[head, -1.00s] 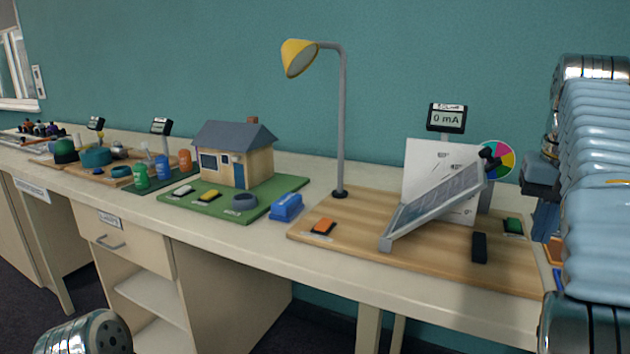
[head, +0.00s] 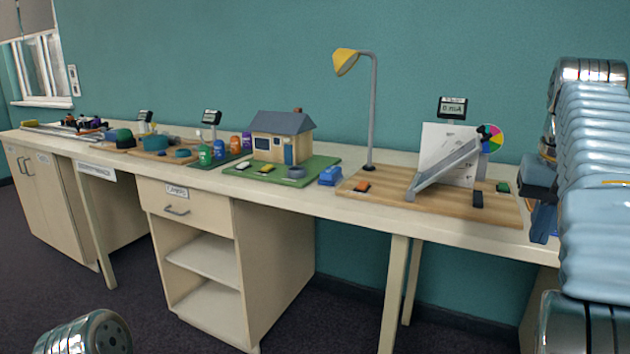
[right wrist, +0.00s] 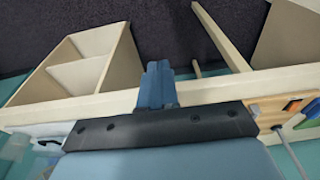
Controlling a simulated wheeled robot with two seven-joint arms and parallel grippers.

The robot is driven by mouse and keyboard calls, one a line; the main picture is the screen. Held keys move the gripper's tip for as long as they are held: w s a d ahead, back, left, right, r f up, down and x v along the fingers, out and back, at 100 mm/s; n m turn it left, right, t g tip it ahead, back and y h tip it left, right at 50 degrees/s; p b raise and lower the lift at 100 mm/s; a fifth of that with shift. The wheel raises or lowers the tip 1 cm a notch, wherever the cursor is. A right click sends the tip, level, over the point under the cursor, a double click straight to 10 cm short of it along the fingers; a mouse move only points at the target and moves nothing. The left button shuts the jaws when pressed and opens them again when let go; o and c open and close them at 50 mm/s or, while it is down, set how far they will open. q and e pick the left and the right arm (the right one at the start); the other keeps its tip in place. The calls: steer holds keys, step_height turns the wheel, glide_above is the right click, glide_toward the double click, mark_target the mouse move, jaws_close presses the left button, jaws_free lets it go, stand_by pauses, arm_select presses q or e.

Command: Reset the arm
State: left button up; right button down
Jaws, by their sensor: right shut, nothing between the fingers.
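My right arm stands raised along the right edge of the head view. Its right gripper (head: 541,222) hangs beside the right end of the bench, apart from the wooden board (head: 508,213), with blue fingers pointing down. In the right wrist view the fingers (right wrist: 157,84) are shut together and empty. Of my left arm only a rounded metal link shows at the bottom left of the head view; the left gripper is out of view.
The long bench (head: 350,205) runs along the teal wall. Open shelves (head: 205,255) stand beneath. Dark floor in front is clear.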

steer(key=w+f, duration=0.4)
steer(key=f, duration=0.6)
steer(key=w+f+n+g, duration=0.1)
steer(key=w+f, duration=0.3)
steer(key=f, duration=0.6)
steer(key=w+f, duration=0.4)
steer(key=f, duration=0.7)
step_height(320, 180, down, 12)
steer(key=s+a+n, duration=0.1)
steer(key=s+a, duration=0.1)
steer(key=s+a+f+n+g+y, duration=0.1)
steer(key=s+a+f, duration=0.3)
steer(key=f, duration=0.4)
steer(key=s+a+f+n, duration=0.1)
steer(key=s+a+f, duration=0.3)
steer(key=f, duration=0.4)
steer(key=s+a+f+y, duration=0.2)
steer(key=s+a, duration=0.4)
steer(key=a, duration=0.1)
steer(key=s+a+f+t+y, duration=0.1)
steer(key=s+a+y, duration=0.1)
steer(key=s+a, duration=0.5)
steer(key=shift+s+a+f, duration=0.3)
steer(key=shift+a+f, duration=0.05)
steer(key=shift+a, duration=0.25)
